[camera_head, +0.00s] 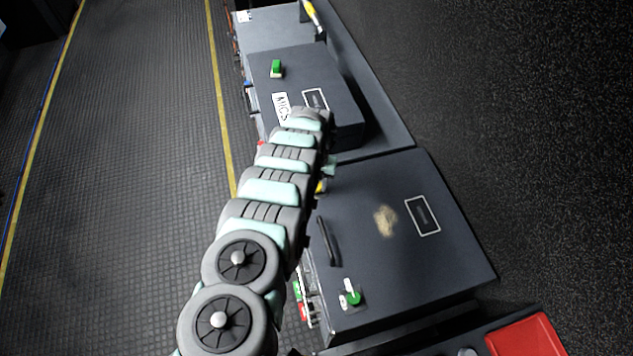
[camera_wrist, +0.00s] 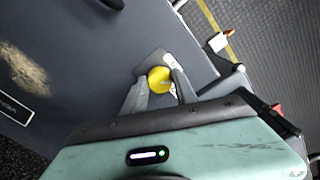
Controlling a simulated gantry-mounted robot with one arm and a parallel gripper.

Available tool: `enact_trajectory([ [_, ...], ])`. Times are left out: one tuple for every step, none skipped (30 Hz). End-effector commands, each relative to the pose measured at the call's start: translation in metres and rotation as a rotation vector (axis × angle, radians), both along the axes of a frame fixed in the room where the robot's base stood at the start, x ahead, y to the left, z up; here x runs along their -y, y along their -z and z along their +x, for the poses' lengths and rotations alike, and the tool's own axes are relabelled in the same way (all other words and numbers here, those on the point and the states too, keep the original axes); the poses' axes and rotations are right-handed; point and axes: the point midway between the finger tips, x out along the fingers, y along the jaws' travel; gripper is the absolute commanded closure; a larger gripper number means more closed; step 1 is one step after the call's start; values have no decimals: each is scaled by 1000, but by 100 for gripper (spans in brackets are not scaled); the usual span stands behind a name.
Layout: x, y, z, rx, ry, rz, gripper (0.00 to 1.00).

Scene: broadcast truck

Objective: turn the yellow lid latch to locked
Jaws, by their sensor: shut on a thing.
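The yellow lid latch (camera_wrist: 159,80) is a round yellow knob on a grey plate near the edge of a dark grey case lid (camera_wrist: 75,75). My gripper (camera_wrist: 160,88) has one finger on each side of the knob and is shut on it. In the head view only a bit of the yellow latch (camera_head: 320,187) shows beside my arm, at the edge of the near case lid (camera_head: 380,265). My arm hides most of the latch and the gripper there. White marks show on the plate next to the knob, too small to read.
A green latch (camera_head: 354,298) and a black handle (camera_head: 327,241) sit on the same lid. A higher case (camera_head: 335,95) with a green knob (camera_head: 276,68) stands beyond it. A red tray (camera_head: 524,336) is at the lower right. The ribbed floor (camera_head: 150,130) is clear.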

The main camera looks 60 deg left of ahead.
Motion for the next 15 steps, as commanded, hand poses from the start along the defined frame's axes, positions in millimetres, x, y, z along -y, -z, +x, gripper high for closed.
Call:
enact_trajectory([
  [0, 0, 1, 0, 45, 0, 100],
  [0, 0, 0, 0, 73, 0, 100],
  [0, 0, 0, 0, 111, 0, 100],
  [0, -1, 0, 0, 139, 0, 100],
  [0, -1, 0, 0, 168, 0, 100],
  [0, 0, 0, 0, 206, 0, 100],
  [0, -1, 0, 0, 235, 0, 100],
  [0, 0, 1, 0, 264, 0, 100],
  [0, 0, 1, 0, 301, 0, 100],
  [0, 0, 1, 0, 330, 0, 100],
  [0, 0, 0, 0, 358, 0, 100],
  [0, 0, 0, -1, 394, -1, 100],
  [0, 0, 0, 0, 423, -1, 100],
  [0, 0, 0, 0, 451, -1, 100],
  [0, 0, 0, 0, 488, -1, 100],
])
